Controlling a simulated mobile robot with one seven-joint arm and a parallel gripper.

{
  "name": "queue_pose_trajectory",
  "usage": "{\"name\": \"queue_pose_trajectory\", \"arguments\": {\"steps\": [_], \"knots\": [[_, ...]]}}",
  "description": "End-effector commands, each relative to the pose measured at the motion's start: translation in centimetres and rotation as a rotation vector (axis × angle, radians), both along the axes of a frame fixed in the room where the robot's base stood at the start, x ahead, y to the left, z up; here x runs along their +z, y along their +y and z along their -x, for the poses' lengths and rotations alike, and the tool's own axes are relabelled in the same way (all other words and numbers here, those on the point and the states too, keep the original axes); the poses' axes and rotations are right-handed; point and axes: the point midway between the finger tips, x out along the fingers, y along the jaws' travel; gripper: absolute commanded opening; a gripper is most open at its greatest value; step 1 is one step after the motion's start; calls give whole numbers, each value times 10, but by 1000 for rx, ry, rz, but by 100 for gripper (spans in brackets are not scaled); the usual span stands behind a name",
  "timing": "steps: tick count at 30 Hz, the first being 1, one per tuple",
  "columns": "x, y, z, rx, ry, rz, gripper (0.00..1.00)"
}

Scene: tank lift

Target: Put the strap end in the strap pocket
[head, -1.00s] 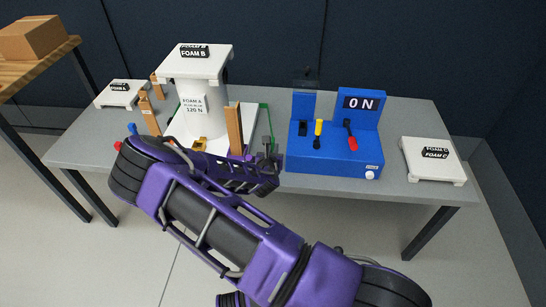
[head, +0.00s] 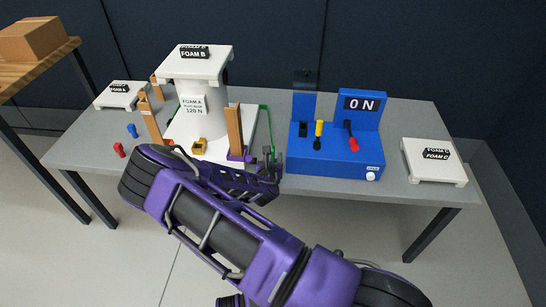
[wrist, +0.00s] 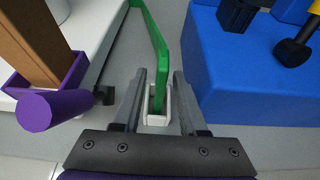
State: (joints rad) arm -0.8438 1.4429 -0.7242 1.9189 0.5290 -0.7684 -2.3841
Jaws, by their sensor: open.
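The green strap (head: 265,116) hangs at the right side of the white lift stand. In the wrist view the strap (wrist: 162,62) runs down toward my gripper, and its lower end sits inside a small white U-shaped holder, apparently the strap pocket (wrist: 147,118). My gripper (wrist: 157,80) is open, with one grey finger on each side of the strap end and holder. Visible gaps separate both fingers from the strap. In the head view my gripper (head: 269,162) is small and dark beside the stand, and the pocket cannot be made out there. How deep the strap end sits is unclear.
A wooden post (head: 234,128) in a purple bracket (wrist: 75,92), with a purple cylinder (wrist: 40,112), is close on the left. White foam C plate (head: 432,168) lies far right.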

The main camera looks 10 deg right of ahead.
Motion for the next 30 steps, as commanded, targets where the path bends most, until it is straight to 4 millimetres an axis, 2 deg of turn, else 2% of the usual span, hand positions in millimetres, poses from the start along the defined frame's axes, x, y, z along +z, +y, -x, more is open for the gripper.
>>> {"name": "queue_pose_trajectory", "arguments": {"steps": [4,7,15,21,30], "knots": [[6,0,1,0,0,0,42],[9,6,13,3,1,1,42],[32,22,64,4,2,2,42],[44,31,93,3,0,1,42],[49,34,106,0,0,0,42]]}}
